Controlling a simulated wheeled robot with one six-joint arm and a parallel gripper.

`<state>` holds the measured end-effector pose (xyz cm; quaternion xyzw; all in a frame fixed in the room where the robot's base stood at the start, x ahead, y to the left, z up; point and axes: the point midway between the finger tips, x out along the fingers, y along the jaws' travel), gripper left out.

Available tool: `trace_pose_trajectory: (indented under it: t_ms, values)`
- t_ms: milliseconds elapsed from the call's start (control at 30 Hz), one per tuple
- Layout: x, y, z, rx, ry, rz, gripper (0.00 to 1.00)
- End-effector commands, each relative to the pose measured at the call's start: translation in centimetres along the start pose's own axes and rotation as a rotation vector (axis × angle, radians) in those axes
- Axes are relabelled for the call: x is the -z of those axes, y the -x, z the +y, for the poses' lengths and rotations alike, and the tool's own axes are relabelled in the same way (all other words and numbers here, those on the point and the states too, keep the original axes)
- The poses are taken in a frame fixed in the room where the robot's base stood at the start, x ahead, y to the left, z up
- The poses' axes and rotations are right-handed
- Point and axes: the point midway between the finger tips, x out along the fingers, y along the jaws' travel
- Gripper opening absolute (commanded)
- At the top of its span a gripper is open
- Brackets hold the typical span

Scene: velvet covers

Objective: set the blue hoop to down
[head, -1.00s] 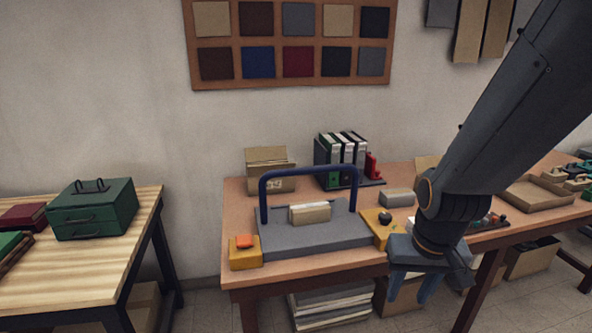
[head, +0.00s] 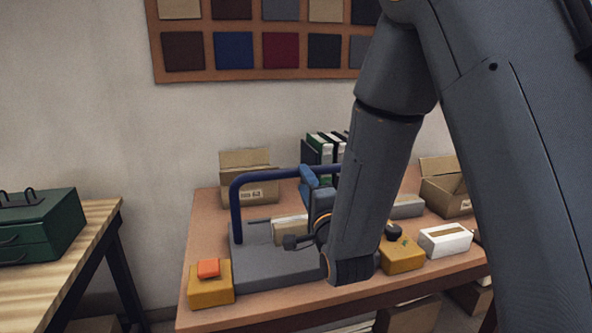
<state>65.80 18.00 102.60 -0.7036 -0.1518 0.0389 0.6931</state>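The blue hoop (head: 237,205) stands upright on a grey base plate (head: 262,268) on the wooden table. Its top bar runs level above the plate, and its right side is hidden behind my arm. A cream block (head: 288,229) sits on the plate under the hoop, partly hidden by my gripper.
An orange button on a yellow box (head: 211,288) is at the plate's left front corner. Another yellow box (head: 402,257) with a black knob and a white box (head: 445,239) lie to the right. An open cardboard box (head: 249,180) and binders (head: 322,155) stand behind.

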Motion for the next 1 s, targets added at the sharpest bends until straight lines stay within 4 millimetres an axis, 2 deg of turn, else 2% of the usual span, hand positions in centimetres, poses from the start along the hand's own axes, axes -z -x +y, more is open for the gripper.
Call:
trace_pose_trajectory:
  t_ms: [167, 633, 800, 1000]
  values:
    - [-0.4, -0.5, -0.4, 0.041, -0.039, -0.006, 0.39]
    - [-0.4, -6.8, -0.8, 0.041, -0.038, -0.005, 0.39]
    - [-0.4, -7.8, -0.7, 0.040, -0.038, -0.005, 0.39]
    - [-0.4, -7.8, -0.7, 0.039, -0.038, -0.005, 0.39]
